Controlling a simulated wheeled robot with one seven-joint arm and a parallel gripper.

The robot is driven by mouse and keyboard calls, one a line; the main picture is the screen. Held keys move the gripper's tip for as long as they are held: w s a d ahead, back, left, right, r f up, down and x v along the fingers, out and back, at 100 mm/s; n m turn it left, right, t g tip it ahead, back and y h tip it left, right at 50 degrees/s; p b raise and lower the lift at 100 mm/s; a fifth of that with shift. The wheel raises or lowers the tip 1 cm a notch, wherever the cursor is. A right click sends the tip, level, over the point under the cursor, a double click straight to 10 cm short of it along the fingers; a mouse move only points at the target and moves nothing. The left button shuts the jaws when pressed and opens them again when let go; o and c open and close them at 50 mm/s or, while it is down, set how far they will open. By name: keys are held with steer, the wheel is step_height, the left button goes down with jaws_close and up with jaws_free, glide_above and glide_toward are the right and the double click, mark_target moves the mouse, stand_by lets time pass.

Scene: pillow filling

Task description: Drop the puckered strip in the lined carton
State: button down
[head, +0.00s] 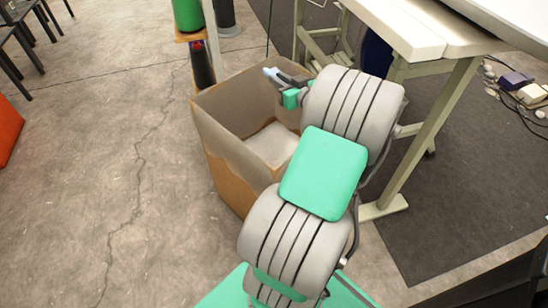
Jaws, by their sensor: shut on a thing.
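The lined carton (223,147) is an open cardboard box on the floor in the middle of the head view, with a pale liner (272,145) at its bottom. My gripper (272,74) is over the carton's far right part, beyond my green and grey arm. It is shut on a small light blue piece, the puckered strip (270,71), of which only a little shows at the fingertips. The rest of the strip and the carton's right side are hidden by my arm.
A white-topped table (405,28) with pale legs stands right of the carton. A green cylinder (187,14) on a stand is behind it. Small boxes and cables (520,85) lie at the far right.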

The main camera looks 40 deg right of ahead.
step_height(320, 180, down, 6)
steer(key=shift+r+b, duration=0.25)
steer(key=shift+b, duration=1)
steer(key=shift+a, duration=0.1)
steer(key=c, duration=1.3)
jaws_free()
steer(key=shift+r, duration=0.1)
